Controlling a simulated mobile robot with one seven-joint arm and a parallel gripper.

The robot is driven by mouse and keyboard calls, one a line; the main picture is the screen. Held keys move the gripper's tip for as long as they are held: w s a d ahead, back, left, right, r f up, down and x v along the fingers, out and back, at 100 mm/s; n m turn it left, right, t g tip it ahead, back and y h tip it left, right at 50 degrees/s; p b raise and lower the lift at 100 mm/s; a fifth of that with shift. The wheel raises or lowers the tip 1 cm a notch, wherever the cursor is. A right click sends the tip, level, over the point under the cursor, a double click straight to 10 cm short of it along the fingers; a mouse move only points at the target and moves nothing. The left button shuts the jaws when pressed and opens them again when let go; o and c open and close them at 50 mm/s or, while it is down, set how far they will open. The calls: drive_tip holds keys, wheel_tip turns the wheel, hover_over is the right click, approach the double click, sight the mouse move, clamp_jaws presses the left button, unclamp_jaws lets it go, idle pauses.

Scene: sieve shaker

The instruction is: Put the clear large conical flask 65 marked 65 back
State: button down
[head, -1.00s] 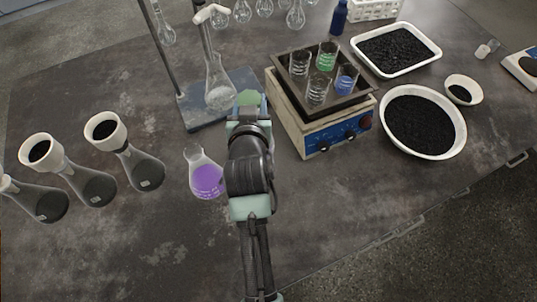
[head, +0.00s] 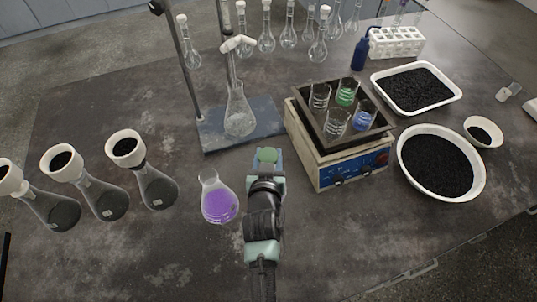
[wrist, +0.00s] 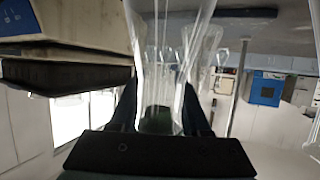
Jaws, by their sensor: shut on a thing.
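My gripper (head: 268,160) is over the table, left of the shaker and in front of the blue stand base. In the wrist view its fingers (wrist: 161,112) are shut on a clear glass vessel (wrist: 165,45), which reaches out of the top of the picture. No mark can be read on it. In the head view I cannot pick this vessel out behind the gripper. A conical flask with purple liquid (head: 218,204) stands just left of my gripper. Another clear conical flask (head: 239,114) stands upright over the blue stand base (head: 211,139), below a white fitting.
Several dark-filled flasks with white funnels (head: 155,186) stand at the left. The shaker (head: 341,172) with several beakers is close on the right. A white bowl (head: 404,176) and tray (head: 424,113) hold black grains. The front left table is clear.

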drive_tip(key=shift+c, duration=1.8)
unclamp_jaws()
drive_tip(key=shift+f, duration=0.15)
